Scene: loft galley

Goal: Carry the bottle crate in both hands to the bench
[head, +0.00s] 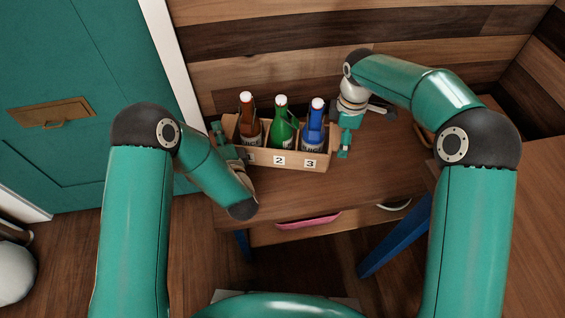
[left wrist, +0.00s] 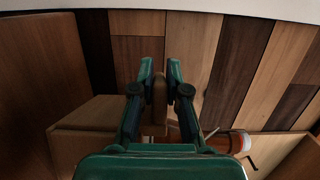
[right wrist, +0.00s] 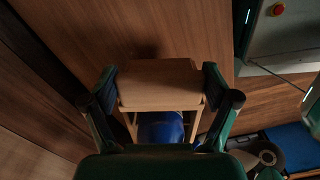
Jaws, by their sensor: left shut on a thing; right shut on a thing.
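The bottle crate (head: 262,158) is a light wooden box with number labels on its front; a 2 and a 3 can be read. It holds an amber bottle (head: 247,127), a green bottle (head: 282,128) and a blue bottle (head: 315,128), all upright. It is at the wooden bench top (head: 380,165); I cannot tell whether it rests there or hangs just above. My left gripper (head: 218,132) is shut on the crate's left end, whose wooden edge (left wrist: 159,95) shows between the fingers. My right gripper (head: 345,140) is shut on the right end panel (right wrist: 160,84).
A plank wall (head: 330,35) stands close behind the crate. A teal door (head: 80,110) is at the left. Under the bench top are a pink item (head: 308,219) and blue legs (head: 395,240). Bare bench top lies right of the crate, partly under my right arm.

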